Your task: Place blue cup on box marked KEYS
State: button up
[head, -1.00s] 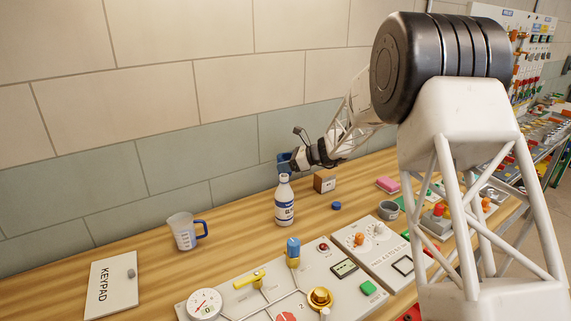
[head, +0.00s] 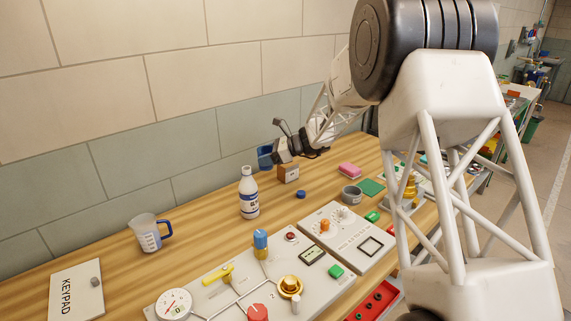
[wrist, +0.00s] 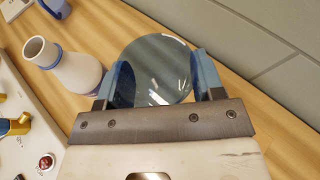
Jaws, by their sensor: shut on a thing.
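My gripper (head: 274,154) is shut on a blue cup (head: 265,158) and holds it near the back of the wooden bench, close to the wall. In the wrist view the cup (wrist: 155,70) is a translucent blue-grey round shape between the two blue fingers of my gripper (wrist: 152,88). A small brown box (head: 288,174) stands on the bench just right of and below the cup in the head view. A dark mark shows on its light front, but I cannot read it. My gripper partly covers the box's top, and the box is not visible in the wrist view.
A white bottle (head: 249,195) stands left of the box, with a blue cap (head: 300,194) lying nearby. A measuring jug (head: 149,234) and a KEYPAD board (head: 77,291) are at left. Control panels fill the front.

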jog(key=s+d+r, duration=0.1)
jog(key=s+d, duration=0.4)
jog(key=d, duration=0.6)
jog(key=shift+r, duration=0.3)
send_over(288, 171)
jog(key=w, duration=0.4)
jog(key=shift+s+f, duration=0.15)
jog(key=shift+f, duration=0.55)
jog(key=shift+f, duration=0.1)
jog(key=shift+f, duration=1.7)
jog(key=shift+f, duration=0.1)
jog(key=o, duration=0.9)
